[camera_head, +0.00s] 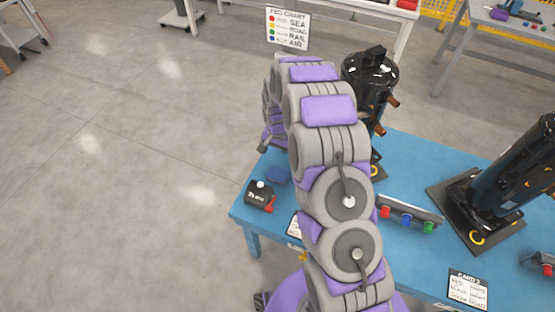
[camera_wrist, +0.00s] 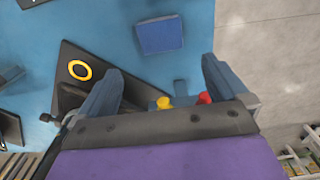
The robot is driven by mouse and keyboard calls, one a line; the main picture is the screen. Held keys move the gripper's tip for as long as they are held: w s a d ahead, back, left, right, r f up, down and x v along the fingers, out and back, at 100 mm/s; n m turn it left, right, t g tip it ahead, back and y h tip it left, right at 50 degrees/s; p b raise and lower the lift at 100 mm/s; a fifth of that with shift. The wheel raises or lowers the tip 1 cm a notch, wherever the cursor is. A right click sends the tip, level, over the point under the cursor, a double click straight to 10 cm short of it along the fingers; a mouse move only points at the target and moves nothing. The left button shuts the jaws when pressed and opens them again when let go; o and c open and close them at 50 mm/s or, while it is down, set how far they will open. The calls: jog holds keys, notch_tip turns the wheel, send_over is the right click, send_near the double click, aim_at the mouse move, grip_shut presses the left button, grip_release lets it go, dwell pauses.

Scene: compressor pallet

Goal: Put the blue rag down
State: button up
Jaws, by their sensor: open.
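The blue rag (camera_wrist: 160,36) lies folded flat on the blue table (camera_wrist: 190,15) in the wrist view, beyond the fingertips and apart from them. In the head view the rag (camera_head: 278,175) is near the table's left edge, behind a small black box. My gripper (camera_wrist: 162,70) is open, its two fingers spread wide with no rag between them. In the head view my arm hides most of the gripper; a part of it (camera_head: 268,140) shows left of the arm, above the table's left edge.
A black compressor (camera_head: 370,80) stands behind my arm, and another (camera_head: 515,170) at the right. A black box (camera_head: 260,195) with a red part sits at the left edge. A rack of coloured plugs (camera_head: 408,217) lies right of my arm. Clear floor lies left.

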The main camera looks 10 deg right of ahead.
jog(key=s+r+n, duration=0.2)
jog(key=s+r, duration=0.6)
jog(key=r, duration=0.3)
jog(key=s+r+n, duration=0.2)
jog(key=s+r, duration=0.7)
jog(key=r, duration=0.2)
jog(key=s+r+n+g, duration=0.1)
jog(key=s+r, duration=0.2)
jog(key=s, duration=0.9)
jog(key=s+r+n, duration=0.2)
jog(key=s+r, duration=0.1)
jog(key=s, duration=0.9)
jog(key=shift+s+r+g, duration=0.2)
jog(key=shift+s+g, duration=0.15)
jog(key=shift+g, duration=0.05)
jog(key=shift+d, duration=0.1)
jog(key=shift+c, duration=0.3)
